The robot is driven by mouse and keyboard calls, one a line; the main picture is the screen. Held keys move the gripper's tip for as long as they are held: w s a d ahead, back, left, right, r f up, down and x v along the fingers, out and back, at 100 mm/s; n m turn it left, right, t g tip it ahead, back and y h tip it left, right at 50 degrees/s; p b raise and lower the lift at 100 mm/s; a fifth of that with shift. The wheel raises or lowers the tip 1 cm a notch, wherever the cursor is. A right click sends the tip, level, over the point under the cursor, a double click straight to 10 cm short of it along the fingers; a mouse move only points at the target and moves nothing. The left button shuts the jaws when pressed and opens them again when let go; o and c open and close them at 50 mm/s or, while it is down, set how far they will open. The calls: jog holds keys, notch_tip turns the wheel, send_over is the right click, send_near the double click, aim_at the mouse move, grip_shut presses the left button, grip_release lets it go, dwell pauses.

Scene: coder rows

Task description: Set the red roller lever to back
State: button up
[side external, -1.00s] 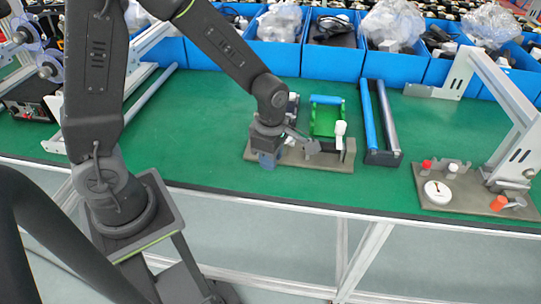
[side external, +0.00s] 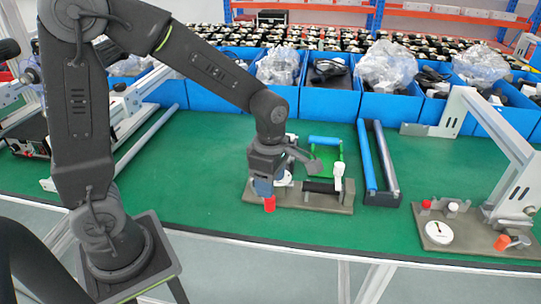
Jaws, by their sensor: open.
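A grey fixture plate (side external: 335,207) lies on the green table with a black roller (side external: 318,187) across it. A red cylindrical piece (side external: 269,204) shows at the plate's front left corner, likely the red roller lever's end; the rest of that lever is hidden. A white lever piece (side external: 338,178) stands upright at the right side of the plate. My gripper (side external: 264,187) is open and points down over the plate's left end, directly above the red piece. I cannot tell whether the fingers touch it or surround part of it.
Behind the plate is a green frame with a blue roller (side external: 325,140). A rack with blue and dark rollers (side external: 379,170) stands close on the right. Another fixture (side external: 465,235) with red, white and orange knobs is farther right. Blue bins (side external: 330,103) line the back.

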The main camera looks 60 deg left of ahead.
notch_tip(320, 180, up, 8)
dwell(0.5)
jog(key=s+r+m+t, duration=0.2)
jog(key=s+m, duration=0.4)
jog(key=m, duration=0.6)
jog(key=s+a+r+m+t, duration=0.1)
jog(key=s+m, duration=0.5)
jog(key=m, duration=0.6)
jog(key=r+t, duration=0.1)
jog(key=t, duration=0.1)
jog(key=shift+s+r+t, duration=0.3)
jog(key=shift+s+r, duration=0.05)
jog(key=shift+o, duration=0.2)
jog(key=shift+w+a+r, duration=0.1)
